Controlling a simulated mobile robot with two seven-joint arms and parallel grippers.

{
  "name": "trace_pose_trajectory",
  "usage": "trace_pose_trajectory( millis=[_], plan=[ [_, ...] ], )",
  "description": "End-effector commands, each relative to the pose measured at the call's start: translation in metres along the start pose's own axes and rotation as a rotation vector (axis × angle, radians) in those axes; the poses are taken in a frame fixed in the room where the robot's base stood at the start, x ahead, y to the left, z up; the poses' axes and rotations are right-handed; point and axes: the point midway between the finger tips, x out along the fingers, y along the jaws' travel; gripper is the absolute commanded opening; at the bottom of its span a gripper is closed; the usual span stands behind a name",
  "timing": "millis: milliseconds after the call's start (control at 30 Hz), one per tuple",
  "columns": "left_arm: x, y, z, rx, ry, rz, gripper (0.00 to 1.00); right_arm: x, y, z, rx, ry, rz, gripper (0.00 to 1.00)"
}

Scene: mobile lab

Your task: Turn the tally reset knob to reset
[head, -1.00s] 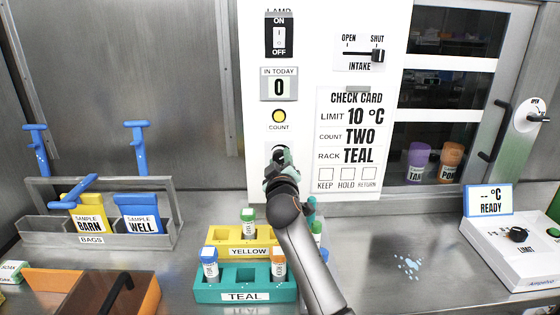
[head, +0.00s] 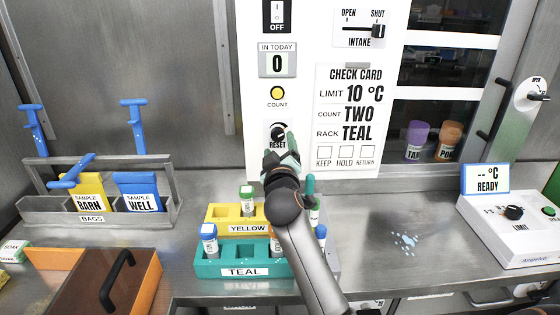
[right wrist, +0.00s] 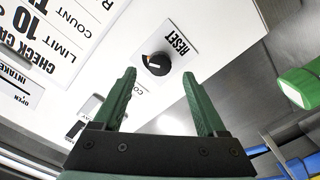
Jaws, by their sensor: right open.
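The tally reset knob (head: 278,131) is a small black round knob on the white panel, above the word RESET and below the yellow COUNT button (head: 277,93). In the right wrist view the knob (right wrist: 156,64) has a pale pointer mark and sits beyond the fingertips, between their lines. My right gripper (head: 281,150) is just below the knob in the head view. Its green fingers (right wrist: 160,88) are open and empty, apart from the knob. The tally window (head: 277,63) reads 0. My left gripper is not in view.
Below my right arm stand the yellow rack (head: 222,212) and the teal rack (head: 212,270), holding capped tubes. The intake slider (head: 378,31) and check card (head: 350,75) are right of the knob. The bag holder (head: 110,217) is at left. Counter right of the racks is mostly clear.

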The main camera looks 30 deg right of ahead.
Motion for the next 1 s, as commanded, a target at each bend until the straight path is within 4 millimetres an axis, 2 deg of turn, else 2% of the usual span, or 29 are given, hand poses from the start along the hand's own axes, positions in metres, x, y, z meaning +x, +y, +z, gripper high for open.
trace_pose_trajectory(
  millis=[33, 200, 400, 567, 1000],
  plan=[
    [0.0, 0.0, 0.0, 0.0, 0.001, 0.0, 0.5, -0.012, -0.001, 0.0, 0.002, 0.001, -0.003, 0.74],
    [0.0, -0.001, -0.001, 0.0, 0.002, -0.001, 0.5, -0.043, -0.001, 0.0, 0.002, 0.0, -0.003, 0.74],
    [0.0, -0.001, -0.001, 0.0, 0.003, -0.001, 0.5, -0.067, -0.001, 0.0, 0.002, 0.0, -0.002, 0.74],
    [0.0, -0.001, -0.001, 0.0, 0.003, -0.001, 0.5, -0.072, 0.0, 0.0, 0.001, 0.0, -0.001, 0.74],
    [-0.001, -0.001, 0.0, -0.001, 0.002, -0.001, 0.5, -0.072, 0.0, 0.0, 0.001, 0.0, 0.0, 0.74]
  ],
)
